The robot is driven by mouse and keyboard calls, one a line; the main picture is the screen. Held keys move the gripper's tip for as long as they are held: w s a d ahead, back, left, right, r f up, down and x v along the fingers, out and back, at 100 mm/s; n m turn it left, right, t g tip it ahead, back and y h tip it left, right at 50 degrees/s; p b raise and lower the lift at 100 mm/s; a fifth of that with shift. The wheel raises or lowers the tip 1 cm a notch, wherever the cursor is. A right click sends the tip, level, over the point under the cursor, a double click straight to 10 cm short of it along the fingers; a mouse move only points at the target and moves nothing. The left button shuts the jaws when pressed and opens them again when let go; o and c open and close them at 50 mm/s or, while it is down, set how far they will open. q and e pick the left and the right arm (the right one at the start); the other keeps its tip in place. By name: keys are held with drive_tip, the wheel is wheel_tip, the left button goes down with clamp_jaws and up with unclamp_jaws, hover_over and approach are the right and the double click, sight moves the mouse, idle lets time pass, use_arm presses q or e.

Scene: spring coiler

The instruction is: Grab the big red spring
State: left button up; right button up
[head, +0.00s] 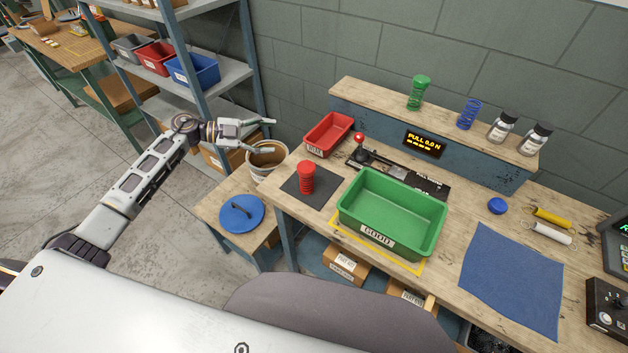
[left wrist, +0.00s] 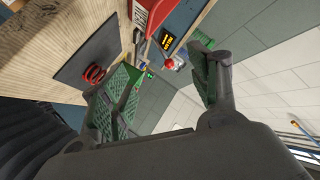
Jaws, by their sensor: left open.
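The big red spring (head: 306,178) stands upright on a dark square mat (head: 292,190) near the left end of the workbench. It also shows in the left wrist view (left wrist: 95,74), on the dark mat at the left. My left gripper (head: 268,136) is open and empty, in the air to the left of the bench, above and beyond the bucket. It is apart from the spring. In the left wrist view its two fingers (left wrist: 160,95) are spread with nothing between them. My right gripper is not in view.
A green bin (head: 365,228) stands right of the spring, and a red bin (head: 312,143) behind it. A red-knobbed lever (head: 358,139) is close by. A bucket (head: 262,172) and a blue lid (head: 241,212) are at the left. A shelf rack (head: 235,78) stands behind my left arm.

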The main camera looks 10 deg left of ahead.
sight(307, 181)
use_arm(q)
drive_tip(key=s+d+f+n+g, duration=0.1)
drive_tip(key=s+f+n+g, duration=0.2)
drive_tip(key=s, duration=0.4)
drive_tip(key=n+g, duration=0.1)
drive_tip(key=g, duration=0.1)
drive_tip(key=shift+s+g+y, duration=0.25)
drive_tip(key=shift+g+y, duration=0.05)
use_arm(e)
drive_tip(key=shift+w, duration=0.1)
use_arm(q)
drive_tip(key=shift+d, duration=0.15)
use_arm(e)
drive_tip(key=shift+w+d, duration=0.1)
use_arm(q)
drive_tip(key=shift+x, duration=0.9)
drive_tip(key=x, duration=0.4)
drive_tip(key=shift+d+f+p, duration=0.1)
drive_tip(key=shift+d+p, duration=0.25)
drive_tip(key=shift+d, duration=0.05)
drive_tip(key=shift+x, duration=0.9)
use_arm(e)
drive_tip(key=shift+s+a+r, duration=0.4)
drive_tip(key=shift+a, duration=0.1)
use_arm(q)
drive_tip(key=shift+w, duration=0.1)
